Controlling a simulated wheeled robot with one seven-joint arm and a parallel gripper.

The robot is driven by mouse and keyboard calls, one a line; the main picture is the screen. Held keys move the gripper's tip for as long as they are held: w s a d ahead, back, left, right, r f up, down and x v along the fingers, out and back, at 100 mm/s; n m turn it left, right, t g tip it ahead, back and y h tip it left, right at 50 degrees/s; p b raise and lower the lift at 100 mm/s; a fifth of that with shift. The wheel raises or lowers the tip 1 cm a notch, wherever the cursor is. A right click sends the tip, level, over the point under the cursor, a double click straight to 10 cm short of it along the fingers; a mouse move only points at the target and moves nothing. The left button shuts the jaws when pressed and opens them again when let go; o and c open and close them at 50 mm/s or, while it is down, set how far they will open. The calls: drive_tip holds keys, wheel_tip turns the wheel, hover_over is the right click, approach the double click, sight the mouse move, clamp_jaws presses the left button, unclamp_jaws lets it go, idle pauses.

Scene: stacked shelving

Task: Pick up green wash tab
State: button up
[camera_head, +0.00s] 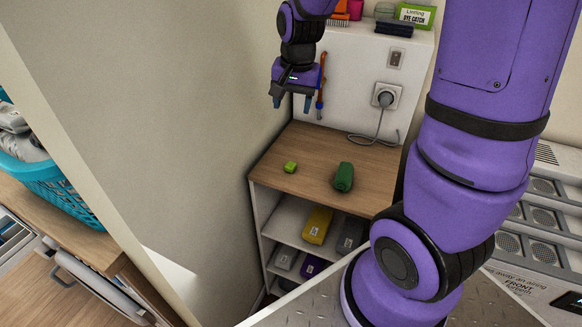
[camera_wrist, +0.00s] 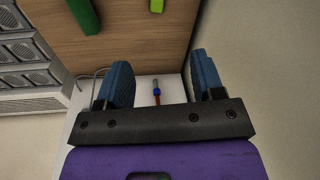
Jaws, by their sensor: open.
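A small bright green wash tab (camera_head: 290,167) lies on the wooden shelf top, toward its left side. It also shows at the top edge of the wrist view (camera_wrist: 157,5), partly cut off. A larger dark green item (camera_head: 343,177) lies to its right on the same top and shows in the wrist view (camera_wrist: 84,15). My gripper (camera_head: 291,101) is open and empty, above the back left of the shelf top, with its fingers pointing down. In the wrist view its two blue fingers (camera_wrist: 160,80) stand wide apart, with nothing between them in their grasp.
The wooden top (camera_head: 315,150) is mostly clear. A wall socket with plug and cord (camera_head: 384,97) is behind it. An orange-and-blue tool (camera_head: 321,85) hangs by my gripper. Yellow (camera_head: 317,225) and grey packs fill the lower shelves. A wall (camera_head: 160,110) is close on the left.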

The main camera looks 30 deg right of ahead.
drive_tip(key=w+d+f+m+g, duration=0.1)
drive_tip(key=w+f+m, duration=0.1)
drive_tip(key=f, duration=0.4)
drive_tip(key=w+d+f+m+g, duration=0.1)
drive_tip(key=w+d+f+m, duration=0.1)
drive_tip(key=f, duration=0.4)
hover_over(291, 164)
wheel_tip(291, 164, down, 6)
drive_tip(key=shift+s+d+r, duration=0.1)
drive_tip(key=shift+d, duration=0.05)
drive_tip(key=shift+a+f, duration=0.15)
drive_tip(key=shift+f, duration=1.25)
drive_tip(key=shift+a+f, duration=0.1)
drive_tip(key=shift+f, duration=1.25)
drive_tip(key=c, duration=1)
